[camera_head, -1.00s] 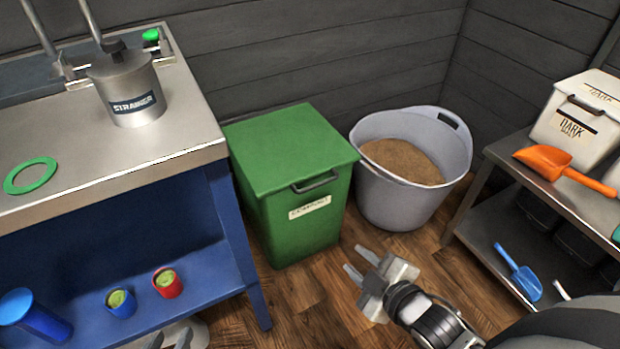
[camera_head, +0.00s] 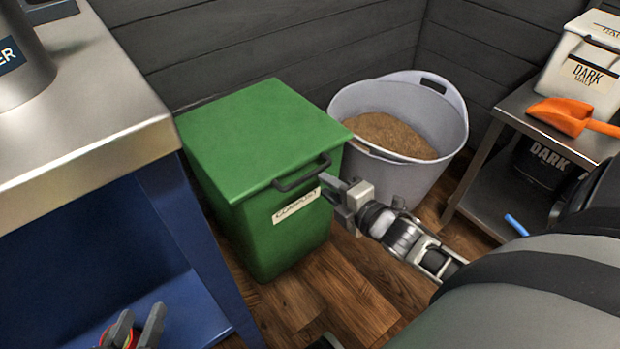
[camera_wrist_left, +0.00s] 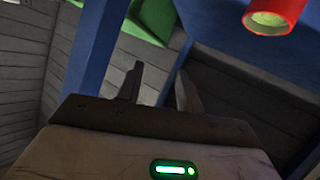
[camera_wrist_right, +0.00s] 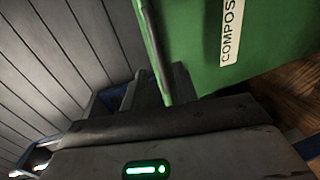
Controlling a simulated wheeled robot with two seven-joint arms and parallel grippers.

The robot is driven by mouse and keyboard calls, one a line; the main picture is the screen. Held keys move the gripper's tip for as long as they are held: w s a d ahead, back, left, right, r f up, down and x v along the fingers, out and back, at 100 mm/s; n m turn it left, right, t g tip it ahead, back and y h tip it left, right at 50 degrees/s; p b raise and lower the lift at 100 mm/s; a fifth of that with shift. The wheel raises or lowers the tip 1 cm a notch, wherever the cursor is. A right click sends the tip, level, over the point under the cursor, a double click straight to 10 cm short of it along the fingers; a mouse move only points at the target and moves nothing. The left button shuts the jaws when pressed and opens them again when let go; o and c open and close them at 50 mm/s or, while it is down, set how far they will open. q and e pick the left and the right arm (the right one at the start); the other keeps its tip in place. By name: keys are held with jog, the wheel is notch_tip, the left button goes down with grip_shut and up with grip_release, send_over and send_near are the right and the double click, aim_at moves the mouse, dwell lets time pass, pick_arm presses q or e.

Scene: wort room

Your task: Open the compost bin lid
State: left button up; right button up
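The green compost bin (camera_head: 265,240) stands on the floor with its flat green lid (camera_head: 255,135) shut. A dark bar handle (camera_head: 301,173) sits at the lid's front edge, above the "COMPOST" label (camera_head: 296,206). My right gripper (camera_head: 328,188) is open, at the bin's front right corner, just below the handle. My left gripper (camera_head: 133,338) is open and empty, low at the bottom left beside the blue table.
The metal-topped blue table (camera_head: 85,135) stands left of the bin. A grey tub of grain (camera_head: 450,125) is close on its right. A shelf with an orange scoop (camera_head: 562,115) stands further right. A red cup (camera_wrist_left: 275,18) shows near my left gripper.

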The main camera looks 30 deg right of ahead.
aim_at(312, 176)
jog(key=b+x, duration=0.1)
jog(key=x, duration=0.6)
jog(key=shift+b, duration=0.4)
pick_arm(q)
jog(key=shift+w+d+r+t+h, duration=0.15)
jog(key=shift+r+t+h, duration=0.1)
jog(key=shift+r, duration=0.2)
jog(key=shift+w+d+r+t+h, duration=0.15)
jog(key=shift+r+h, duration=0.1)
jog(key=shift+r, duration=0.15)
pick_arm(e)
grip_shut()
